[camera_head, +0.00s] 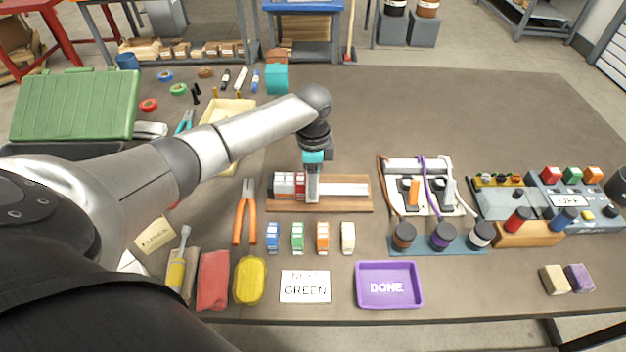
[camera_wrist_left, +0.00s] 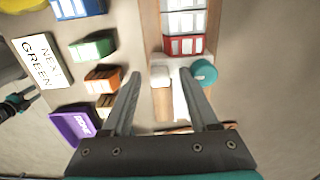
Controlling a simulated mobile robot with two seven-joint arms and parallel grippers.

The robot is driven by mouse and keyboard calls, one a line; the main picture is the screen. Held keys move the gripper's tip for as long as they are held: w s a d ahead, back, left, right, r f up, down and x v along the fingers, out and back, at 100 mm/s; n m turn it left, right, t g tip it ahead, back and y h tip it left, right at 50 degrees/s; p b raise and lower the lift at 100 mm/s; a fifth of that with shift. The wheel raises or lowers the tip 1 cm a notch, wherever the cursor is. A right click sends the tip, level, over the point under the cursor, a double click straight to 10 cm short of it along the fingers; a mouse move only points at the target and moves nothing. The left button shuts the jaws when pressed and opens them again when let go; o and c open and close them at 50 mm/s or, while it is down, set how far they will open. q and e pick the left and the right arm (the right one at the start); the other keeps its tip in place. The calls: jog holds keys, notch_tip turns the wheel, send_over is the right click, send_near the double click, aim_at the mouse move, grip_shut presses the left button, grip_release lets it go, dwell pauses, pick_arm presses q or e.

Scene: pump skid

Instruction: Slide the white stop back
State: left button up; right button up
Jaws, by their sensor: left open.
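The white stop (camera_wrist_left: 160,76) shows in the left wrist view as a small pale block on the rail, just beside the red module (camera_wrist_left: 184,45) at the end of the row. My left gripper (camera_wrist_left: 161,73) is open, with one finger on each side of the stop; I cannot tell whether either touches it. A round teal knob (camera_wrist_left: 204,72) sits just outside one finger. In the head view my left gripper (camera_head: 312,196) points down over the wooden rail board (camera_head: 345,207), at the right end of the modules (camera_head: 285,184), and hides the stop.
The white rail (camera_head: 343,189) is bare to the right of my gripper. Several coloured modules (camera_head: 297,238) stand in front, with a "NEXT GREEN" card (camera_head: 305,287) and a purple DONE tray (camera_head: 389,305). Orange pliers (camera_head: 240,222) lie left; a cabled panel (camera_head: 400,204) stands right.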

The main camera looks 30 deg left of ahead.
pick_arm(q)
jog(key=shift+c, duration=0.3)
grip_shut()
dwell(1.1)
